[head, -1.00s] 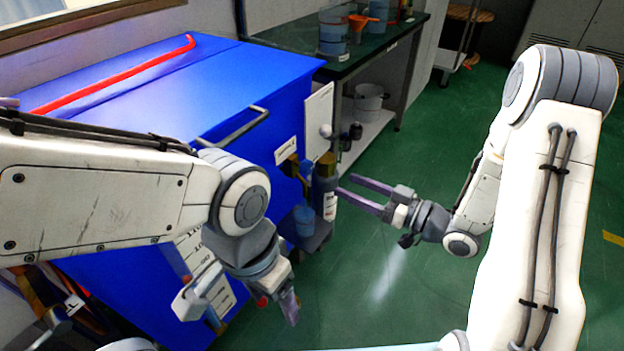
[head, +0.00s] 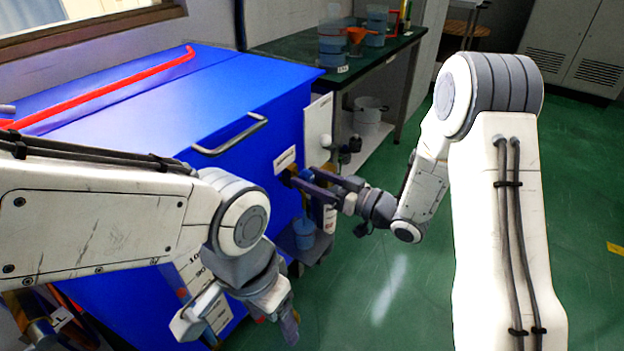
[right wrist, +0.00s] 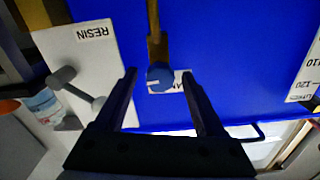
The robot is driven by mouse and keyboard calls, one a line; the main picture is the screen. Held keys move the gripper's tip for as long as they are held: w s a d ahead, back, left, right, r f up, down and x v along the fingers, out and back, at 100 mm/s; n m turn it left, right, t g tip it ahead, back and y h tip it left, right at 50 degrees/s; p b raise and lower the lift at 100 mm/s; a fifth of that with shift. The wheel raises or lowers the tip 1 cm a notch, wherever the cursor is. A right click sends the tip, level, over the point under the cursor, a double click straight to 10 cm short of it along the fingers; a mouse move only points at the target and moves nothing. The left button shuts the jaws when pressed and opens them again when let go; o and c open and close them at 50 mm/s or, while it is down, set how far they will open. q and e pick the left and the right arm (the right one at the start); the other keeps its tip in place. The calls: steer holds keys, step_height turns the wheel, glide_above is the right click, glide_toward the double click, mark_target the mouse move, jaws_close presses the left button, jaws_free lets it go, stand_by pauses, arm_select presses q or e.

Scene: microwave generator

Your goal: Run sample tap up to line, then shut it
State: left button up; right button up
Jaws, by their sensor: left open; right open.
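The tap shows in the right wrist view as a round blue knob (right wrist: 160,78) on a brass stem in front of the blue cabinet. My right gripper (right wrist: 159,92) is open, one finger on each side of the knob; I cannot tell whether either touches it. In the head view my right gripper (head: 314,186) reaches in from the right and covers much of the tap. A blue container (head: 304,234) stands low below it; no fill line or level is readable. My left gripper (head: 240,322) is open and empty, low in front of the cabinet.
The blue cabinet (head: 200,110) has a grey handle (head: 232,135) and a numbered strip (right wrist: 306,70). A white panel marked RESIN (right wrist: 92,60) carries a grey valve beside the tap. A dark bench (head: 290,48) stands behind.

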jaws_close()
steer(key=shift+r+m+p, duration=0.15)
steer(key=shift+m+p, duration=0.15)
steer(key=shift+p, duration=0.3)
steer(key=shift+m+p, duration=0.3)
steer(key=shift+p, duration=0.05)
steer(key=shift+f, duration=0.2)
jaws_free()
steer(key=shift+d, duration=0.15)
steer(key=p+v, duration=0.1)
steer(key=v, duration=0.9)
steer(key=shift+s+p, duration=0.15)
steer(key=shift+p, duration=0.2)
